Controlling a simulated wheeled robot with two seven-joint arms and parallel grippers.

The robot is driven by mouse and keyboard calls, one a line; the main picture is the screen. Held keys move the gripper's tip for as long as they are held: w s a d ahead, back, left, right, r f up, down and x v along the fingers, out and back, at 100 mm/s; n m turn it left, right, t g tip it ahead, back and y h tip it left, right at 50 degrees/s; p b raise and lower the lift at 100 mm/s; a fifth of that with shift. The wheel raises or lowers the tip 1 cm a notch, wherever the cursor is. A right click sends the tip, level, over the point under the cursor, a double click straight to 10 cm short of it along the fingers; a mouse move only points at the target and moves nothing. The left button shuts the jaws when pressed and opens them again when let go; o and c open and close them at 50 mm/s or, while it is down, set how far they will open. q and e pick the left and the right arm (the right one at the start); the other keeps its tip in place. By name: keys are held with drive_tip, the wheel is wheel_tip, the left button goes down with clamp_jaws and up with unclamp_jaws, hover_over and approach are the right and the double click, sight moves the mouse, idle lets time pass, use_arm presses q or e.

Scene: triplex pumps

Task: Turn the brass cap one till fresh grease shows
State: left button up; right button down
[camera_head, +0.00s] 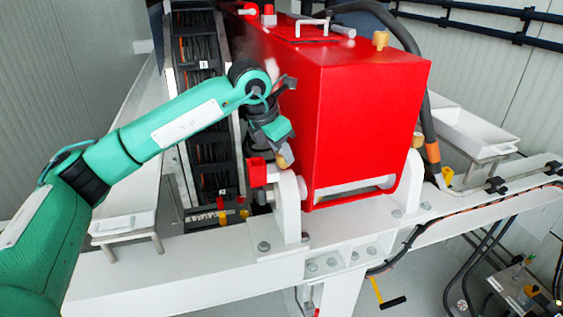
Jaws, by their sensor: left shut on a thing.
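The red pump housing (367,115) stands on a white steel frame. A small brass cap (285,161) shows at the lower left of the housing, above a white bracket. My left gripper (282,150) reaches down to this cap and is shut on it; the fingers hide much of the cap. Another brass cap (380,39) sits on top of the housing, and a third brass cap (418,139) is at its right side. No fresh grease is visible at the held cap. My right gripper is out of view.
A red block (257,172) sits close beside the held cap, by the white bracket (288,207). A cable rack (203,100) stands behind my left arm. White trays stand at left (125,222) and right (482,133). Black hoses run along the right side.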

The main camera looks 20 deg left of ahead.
use_arm(q)
drive_tip(key=m+g+h+b, duration=0.1)
drive_tip(key=m+b, duration=0.1)
drive_tip(key=m, duration=0.1)
drive_tip(key=shift+w+f+m, duration=0.1)
drive_tip(key=shift+m, duration=0.3)
drive_tip(key=m+g, duration=0.1)
drive_tip(key=m, duration=0.1)
drive_tip(key=m+b, duration=0.1)
drive_tip(key=m, duration=0.1)
drive_tip(key=shift+w+a+m+g+h, duration=0.1)
drive_tip(key=shift+w+m+g+h, duration=0.05)
drive_tip(key=shift+m+g+h, duration=0.2)
drive_tip(key=m+g, duration=0.2)
drive_tip(key=m, duration=0.2)
drive_tip(key=shift+w, duration=0.1)
drive_tip(key=shift+w+m+g, duration=0.1)
drive_tip(key=shift+m+g, duration=0.55)
drive_tip(key=shift+m, duration=1.4)
drive_tip(key=o, duration=1)
